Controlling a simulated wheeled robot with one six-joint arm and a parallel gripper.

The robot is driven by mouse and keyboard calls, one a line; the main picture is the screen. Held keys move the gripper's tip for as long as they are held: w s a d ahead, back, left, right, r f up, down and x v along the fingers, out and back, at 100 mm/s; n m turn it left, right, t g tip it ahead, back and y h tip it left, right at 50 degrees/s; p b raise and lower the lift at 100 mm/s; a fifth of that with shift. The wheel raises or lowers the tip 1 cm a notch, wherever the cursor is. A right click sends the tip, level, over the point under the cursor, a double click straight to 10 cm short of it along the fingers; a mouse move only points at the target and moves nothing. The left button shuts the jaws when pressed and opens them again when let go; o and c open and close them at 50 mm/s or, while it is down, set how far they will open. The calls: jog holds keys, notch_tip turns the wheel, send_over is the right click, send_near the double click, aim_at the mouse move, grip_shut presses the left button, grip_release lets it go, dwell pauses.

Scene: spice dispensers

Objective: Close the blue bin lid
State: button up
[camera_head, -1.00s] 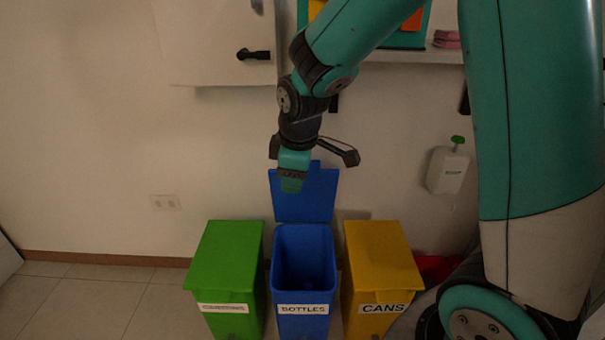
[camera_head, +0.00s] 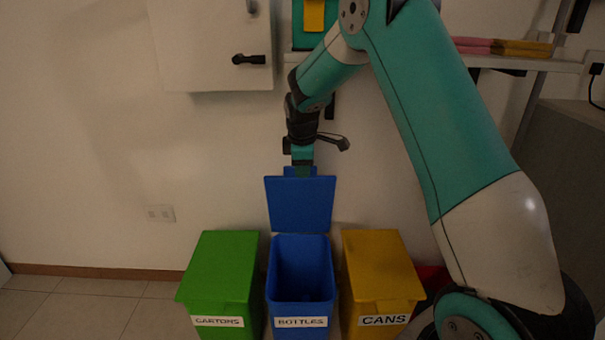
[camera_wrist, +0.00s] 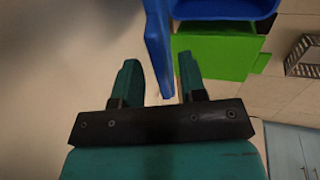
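The blue bin (camera_head: 301,306), labelled BOTTLES, stands between a green and a yellow bin. Its blue lid (camera_head: 300,205) is raised nearly upright against the wall side, leaving the bin open. My gripper (camera_head: 302,172) points down at the lid's top edge. In the wrist view my gripper (camera_wrist: 161,78) is open, its two fingers apart. The blue lid (camera_wrist: 157,45) shows edge-on there, its end reaching into the gap between the fingers, closer to the right finger. I cannot tell whether either finger touches it. Part of the blue bin (camera_wrist: 225,8) shows at the top.
The green bin (camera_head: 222,265), labelled CARTONS, and the yellow bin (camera_head: 380,265), labelled CANS, flank the blue one with lids closed. A white wall cabinet (camera_head: 212,45) hangs upper left. A shelf (camera_head: 530,64) is at upper right. The floor at left is clear.

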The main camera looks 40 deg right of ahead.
jog(key=shift+x, duration=1.05)
grip_shut()
